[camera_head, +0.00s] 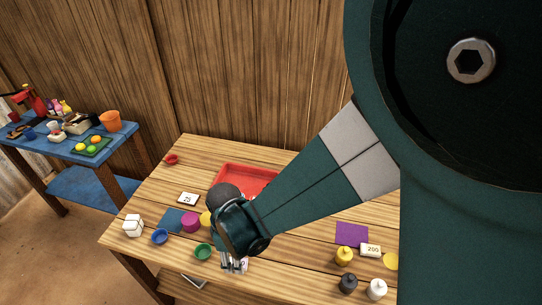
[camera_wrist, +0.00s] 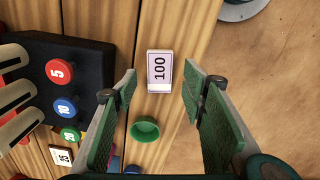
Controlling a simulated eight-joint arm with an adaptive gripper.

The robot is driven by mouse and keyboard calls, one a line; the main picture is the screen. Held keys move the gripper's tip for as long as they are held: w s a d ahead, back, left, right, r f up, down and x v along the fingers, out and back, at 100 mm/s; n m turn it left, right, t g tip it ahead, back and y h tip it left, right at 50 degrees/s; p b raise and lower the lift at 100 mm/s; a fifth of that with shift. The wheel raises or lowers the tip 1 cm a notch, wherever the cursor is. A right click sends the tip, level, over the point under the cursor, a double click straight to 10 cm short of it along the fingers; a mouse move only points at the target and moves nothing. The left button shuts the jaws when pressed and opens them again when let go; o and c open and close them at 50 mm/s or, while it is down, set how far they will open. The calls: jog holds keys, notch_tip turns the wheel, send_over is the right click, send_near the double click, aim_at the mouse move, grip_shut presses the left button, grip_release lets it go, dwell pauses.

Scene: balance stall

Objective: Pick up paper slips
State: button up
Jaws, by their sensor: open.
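A small white-and-lilac card marked "100" (camera_wrist: 159,66) lies on the wooden table in the wrist view, with a plain white strip along its lower edge. Whether it is one slip or several I cannot tell. My gripper (camera_wrist: 160,76) is open and empty, its green-padded fingers either side of the card and apart from it in the picture. In the head view my gripper (camera_head: 234,264) hangs at the table's front edge. Other number cards are a "25" card (camera_head: 187,199) at the left and a "200" card (camera_head: 371,250) at the right.
A black block with numbered discs (camera_wrist: 90,65) stands left of the card. A green bowl (camera_wrist: 145,130) sits below it in the wrist view. A red tray (camera_head: 235,172) is partly hidden by my arm. Bottles (camera_head: 344,256) stand at the right; bare floor (camera_wrist: 240,75) lies beyond the edge.

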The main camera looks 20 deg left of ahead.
jog(key=shift+f, duration=1.45)
jog(key=c, duration=0.8)
